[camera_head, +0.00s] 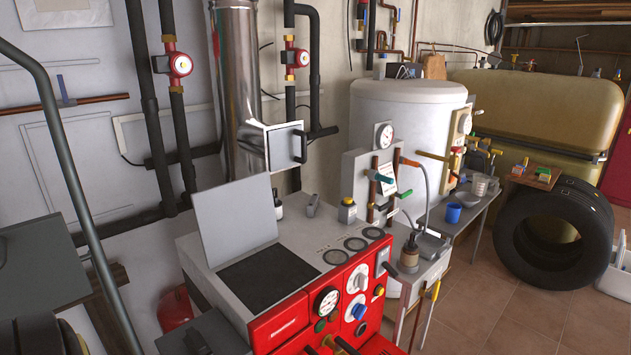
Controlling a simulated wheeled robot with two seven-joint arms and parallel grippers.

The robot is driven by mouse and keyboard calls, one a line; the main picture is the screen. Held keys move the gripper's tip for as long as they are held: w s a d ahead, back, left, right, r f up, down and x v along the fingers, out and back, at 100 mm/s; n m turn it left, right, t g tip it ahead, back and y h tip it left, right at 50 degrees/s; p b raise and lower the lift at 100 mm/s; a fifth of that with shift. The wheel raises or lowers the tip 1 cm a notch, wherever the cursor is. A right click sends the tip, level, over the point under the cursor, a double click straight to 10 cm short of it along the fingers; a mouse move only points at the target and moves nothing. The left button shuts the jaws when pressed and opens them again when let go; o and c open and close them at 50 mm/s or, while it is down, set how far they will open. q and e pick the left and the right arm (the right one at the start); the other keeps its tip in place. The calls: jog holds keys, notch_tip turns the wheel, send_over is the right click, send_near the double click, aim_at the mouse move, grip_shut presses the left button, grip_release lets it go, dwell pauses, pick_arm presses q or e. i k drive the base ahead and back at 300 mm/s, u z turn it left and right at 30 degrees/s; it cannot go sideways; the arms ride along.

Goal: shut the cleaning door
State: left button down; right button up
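A small light-grey square door with a black handle (285,146) stands out from the shiny flue pipe (238,70). It looks swung open, its face turned to the front right; I take it for the cleaning door. Its hinge and the opening behind it are not clearly visible. On the boiler top a grey flat lid (235,218) also stands raised behind a dark rectangular area (268,276). I cannot make out either of my grippers in this view.
The red boiler front (300,325) has gauges and knobs. A curved dark bar (68,160) crosses the left side. Black pipes with red pumps (178,64) run beside the flue. A white tank (405,105) and a tyre stack (555,240) stand right. Tiled floor (480,310) is partly clear.

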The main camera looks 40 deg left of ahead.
aim_at(234, 218)
jog(key=z, duration=1.2)
jog(key=k, duration=1.1)
jog(key=u, duration=1.6)
jog(key=i, duration=0.2)
jog(key=z, duration=0.1)
